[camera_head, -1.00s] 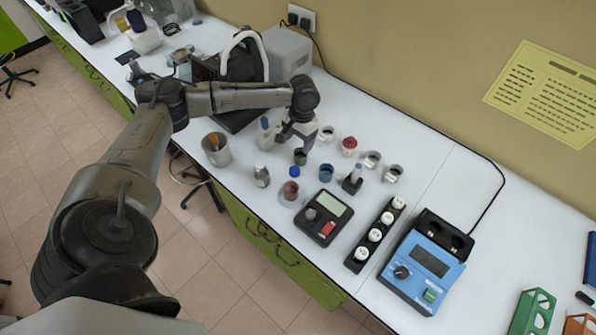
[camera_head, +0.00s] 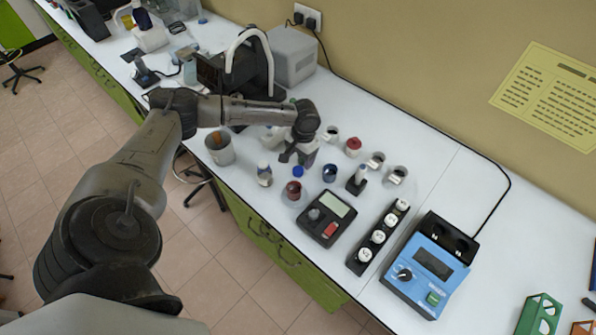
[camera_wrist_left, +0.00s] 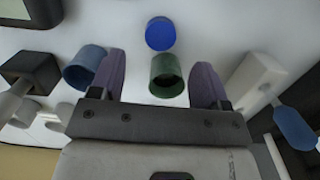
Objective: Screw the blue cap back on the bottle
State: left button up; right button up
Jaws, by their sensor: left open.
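The blue cap (camera_head: 298,171) lies on the white bench, just in front of my left gripper (camera_head: 293,156). In the left wrist view the cap (camera_wrist_left: 160,34) sits beyond the fingertips, apart from them. My left gripper is open and points down, with a green cup (camera_wrist_left: 168,75) showing between its two purple fingers. A small bottle (camera_head: 264,176) with a pale label stands upright to the left of the cap. Its mouth is too small to make out. My right gripper is not in view.
A dark red cup (camera_head: 292,190) stands near the cap on the front side, and a blue cup (camera_head: 329,172) to its right. A grey beaker (camera_head: 219,150) stands left of the bottle. A scale (camera_head: 317,232) and a black vial rack (camera_head: 360,264) are to the right.

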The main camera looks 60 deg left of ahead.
aim_at(298, 170)
pick_arm(q)
jog(key=shift+f, duration=0.45)
jog(key=shift+s+d+f+b, duration=0.1)
jog(key=shift+s+f+b, duration=0.1)
jog(key=shift+f, duration=1.1)
jog(key=shift+s+f+b, duration=0.1)
jog(key=shift+s+f, duration=0.1)
jog(key=shift+f, duration=1.1)
jog(key=shift+c, duration=0.3)
jog(key=c, duration=0.9)
